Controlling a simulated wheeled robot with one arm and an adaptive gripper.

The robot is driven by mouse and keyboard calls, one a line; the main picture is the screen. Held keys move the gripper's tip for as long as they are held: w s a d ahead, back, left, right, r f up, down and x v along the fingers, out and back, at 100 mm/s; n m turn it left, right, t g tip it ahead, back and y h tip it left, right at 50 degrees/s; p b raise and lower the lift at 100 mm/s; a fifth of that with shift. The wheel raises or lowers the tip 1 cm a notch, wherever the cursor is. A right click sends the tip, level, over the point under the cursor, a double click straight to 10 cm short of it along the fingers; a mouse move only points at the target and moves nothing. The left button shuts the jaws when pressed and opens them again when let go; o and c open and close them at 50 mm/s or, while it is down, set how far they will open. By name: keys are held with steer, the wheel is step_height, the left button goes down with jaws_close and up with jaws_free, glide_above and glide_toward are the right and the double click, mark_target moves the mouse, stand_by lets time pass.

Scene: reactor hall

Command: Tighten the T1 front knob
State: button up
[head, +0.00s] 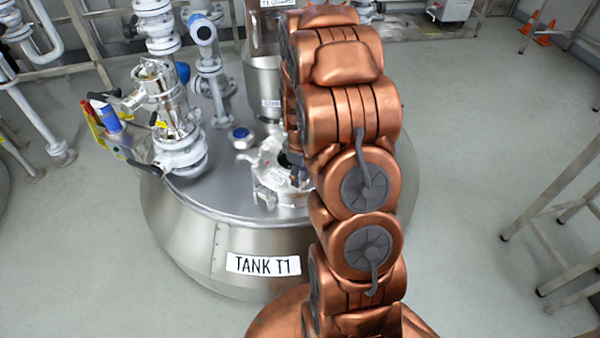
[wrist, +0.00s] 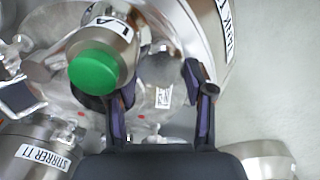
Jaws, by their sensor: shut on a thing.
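Tank T1 (head: 190,240) is a round steel vessel with a labelled front, left of my arm in the head view. On its lid is a light metal hatch fitting (head: 268,178), partly hidden by my arm. In the wrist view my gripper (wrist: 160,78) has its dark fingers on either side of pale metal parts of this fitting. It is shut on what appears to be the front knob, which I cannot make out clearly. In the head view my arm hides most of the gripper.
A lamp body with a green cap (wrist: 94,72) stands close to the left finger in the wrist view. A part labelled STIRRER T1 (wrist: 42,150) is at lower left. Valves and pipes (head: 175,120) crowd the lid's left side. Floor (head: 480,130) is clear at right, near a metal frame (head: 560,200).

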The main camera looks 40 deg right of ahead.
mark_target(300, 175)
steer(key=shift+r+m, duration=0.1)
steer(key=shift+m, duration=0.2)
steer(key=o, duration=1.2)
steer(key=shift+c, duration=0.2)
step_height(300, 175, up, 12)
